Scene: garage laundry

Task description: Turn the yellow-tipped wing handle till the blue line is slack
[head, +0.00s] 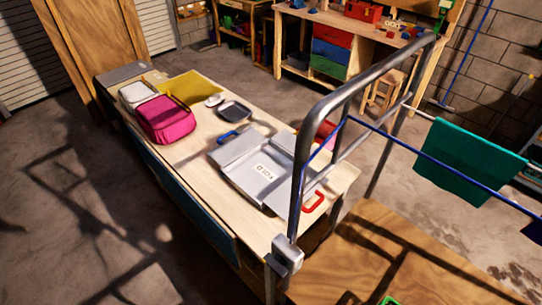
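A blue line (385,135) runs from the grey metal rail frame (372,75) toward the right edge and looks straight. A blue strand also runs down by the frame's near post. A grey box-like fitting (287,252) sits low on that post. I cannot make out a yellow-tipped wing handle on it or elsewhere. A teal cloth (470,166) hangs at the right, by the line. Neither of my grippers is in view.
A wooden table (205,185) carries a pink bag (166,119), a grey folding tray (260,172) and a small dark tray (234,111). A wooden board surface (400,255) lies at lower right. A stool (383,88) and workbench stand behind. Concrete floor is open at left.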

